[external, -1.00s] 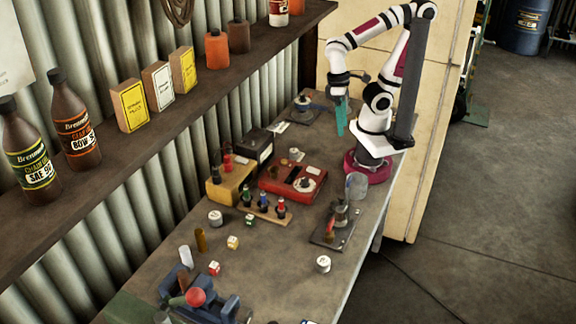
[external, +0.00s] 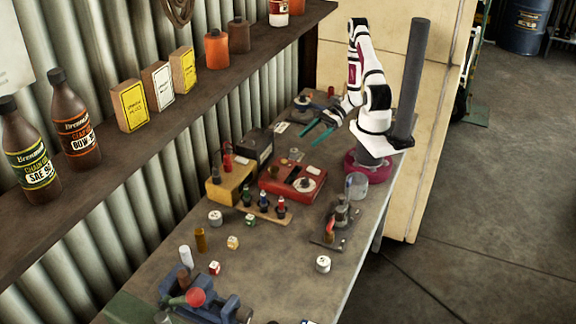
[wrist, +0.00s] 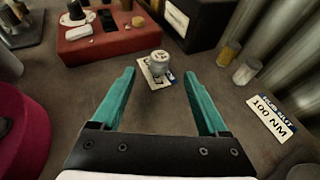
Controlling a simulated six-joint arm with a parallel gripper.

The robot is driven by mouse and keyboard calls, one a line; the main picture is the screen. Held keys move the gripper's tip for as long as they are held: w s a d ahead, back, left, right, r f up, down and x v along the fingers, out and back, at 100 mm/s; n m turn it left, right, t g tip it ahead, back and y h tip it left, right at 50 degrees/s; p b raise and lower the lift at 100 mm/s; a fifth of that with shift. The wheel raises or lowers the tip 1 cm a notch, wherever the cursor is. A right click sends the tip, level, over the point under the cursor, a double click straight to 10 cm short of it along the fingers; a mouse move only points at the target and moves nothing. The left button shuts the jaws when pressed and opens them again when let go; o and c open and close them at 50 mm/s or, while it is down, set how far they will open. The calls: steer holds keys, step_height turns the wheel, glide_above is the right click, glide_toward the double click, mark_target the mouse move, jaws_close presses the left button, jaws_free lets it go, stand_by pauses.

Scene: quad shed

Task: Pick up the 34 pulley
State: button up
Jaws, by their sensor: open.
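A small silvery pulley (wrist: 156,59) stands on a white label card (wrist: 158,77) in the wrist view, its top facing up. I cannot read its number, so I cannot tell if it is the 34 pulley. It appears small beside the red box in the external view (external: 294,154). My gripper (wrist: 159,72) is open and empty, its teal fingers apart, with the pulley showing between and beyond the tips. In the external view my gripper (external: 307,140) hangs above the bench, behind the red box. Other small whitish pieces stand on the bench (external: 215,218), (external: 323,263).
Bare bench lies below my fingers.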

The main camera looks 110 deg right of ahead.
mark_target(294, 150)
steer(key=x, duration=0.9)
steer(key=shift+s+f, duration=0.1)
jaws_close()
